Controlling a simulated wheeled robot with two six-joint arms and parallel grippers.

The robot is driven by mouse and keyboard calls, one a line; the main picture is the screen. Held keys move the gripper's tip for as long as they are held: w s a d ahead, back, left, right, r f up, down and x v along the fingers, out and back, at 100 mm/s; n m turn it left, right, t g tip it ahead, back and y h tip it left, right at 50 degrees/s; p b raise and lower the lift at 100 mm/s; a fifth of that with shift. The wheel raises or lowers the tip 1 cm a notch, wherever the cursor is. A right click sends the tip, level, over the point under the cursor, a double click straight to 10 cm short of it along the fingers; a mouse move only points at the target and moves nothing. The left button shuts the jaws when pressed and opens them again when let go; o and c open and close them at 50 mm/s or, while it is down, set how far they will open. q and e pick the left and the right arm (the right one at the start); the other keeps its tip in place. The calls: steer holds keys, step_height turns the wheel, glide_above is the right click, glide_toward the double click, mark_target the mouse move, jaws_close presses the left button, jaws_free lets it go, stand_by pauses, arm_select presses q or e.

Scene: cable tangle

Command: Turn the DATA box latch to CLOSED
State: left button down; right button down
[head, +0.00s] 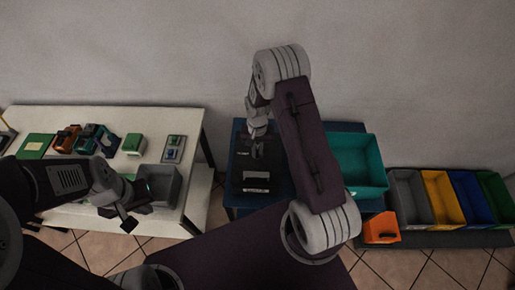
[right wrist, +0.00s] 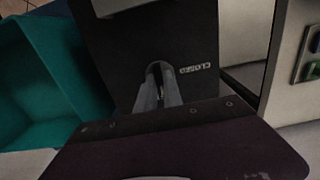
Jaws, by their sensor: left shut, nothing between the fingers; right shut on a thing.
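The black box (head: 239,178) stands on the dark blue table, with small light lettering on it. In the right wrist view its dark panel (right wrist: 125,52) bears the word CLOSED, seen upside down, to the right of the fingers. My right gripper (head: 257,150) is over the back part of the box, fingers down. In the right wrist view my right gripper (right wrist: 159,70) is shut on the latch, which is mostly hidden between the fingers. The exact latch angle cannot be told. My left gripper (head: 128,222) is shut and empty, near the white table's front edge, away from the box.
A teal bin (head: 357,160) stands just right of the box. Grey, yellow, blue and green bins (head: 443,200) stand further right, with an orange container (head: 381,228) before them. The white table (head: 150,118) at left carries several small boxes and a grey bin (head: 172,190).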

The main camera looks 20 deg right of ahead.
steer(key=shift+n, duration=0.4)
steer(key=n, duration=0.3)
steer(key=shift+n, duration=0.3)
steer(key=n, duration=0.4)
steer(key=shift+n+b, duration=0.3)
steer(key=shift+b, duration=0.05)
steer(key=n, duration=0.4)
steer(key=shift+n, duration=2.4)
steer(key=c, duration=1.5)
jaws_free()
